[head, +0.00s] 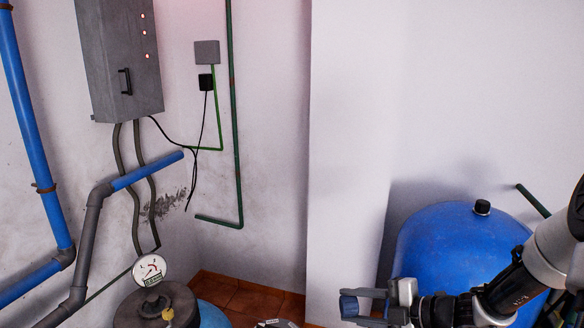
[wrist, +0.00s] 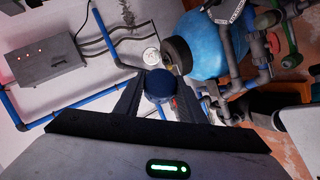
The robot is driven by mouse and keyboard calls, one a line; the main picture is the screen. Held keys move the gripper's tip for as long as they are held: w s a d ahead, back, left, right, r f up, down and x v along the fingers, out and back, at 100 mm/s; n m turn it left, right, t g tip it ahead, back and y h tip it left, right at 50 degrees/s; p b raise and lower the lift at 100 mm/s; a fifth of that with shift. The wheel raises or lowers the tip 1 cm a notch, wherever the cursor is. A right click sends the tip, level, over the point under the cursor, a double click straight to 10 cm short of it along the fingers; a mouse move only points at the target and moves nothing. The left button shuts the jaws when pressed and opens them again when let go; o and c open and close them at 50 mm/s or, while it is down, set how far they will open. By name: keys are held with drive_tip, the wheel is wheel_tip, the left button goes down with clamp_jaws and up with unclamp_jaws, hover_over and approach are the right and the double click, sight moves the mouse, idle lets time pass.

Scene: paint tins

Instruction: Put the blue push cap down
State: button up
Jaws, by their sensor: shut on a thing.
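The blue push cap (wrist: 159,82) is small, round and dark blue in the wrist view. It sits between the two dark fingers of my gripper (wrist: 160,95), which is shut on it. My fingers hide part of the cap. No surface touching the cap from below can be made out.
A big blue tank (head: 453,262) with a black cap stands at right behind my arm. A pressure gauge (head: 149,270) sits by a dark-topped vessel (head: 158,308) at lower left. Blue and grey pipes (head: 92,222) run along the left wall. A grey control box (head: 120,60) hangs above.

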wheel_tip(320, 180, up, 6)
drive_tip(key=p, duration=0.5)
drive_tip(key=shift+a, duration=0.1)
drive_tip(key=shift+f, duration=0.1)
idle(0.8)
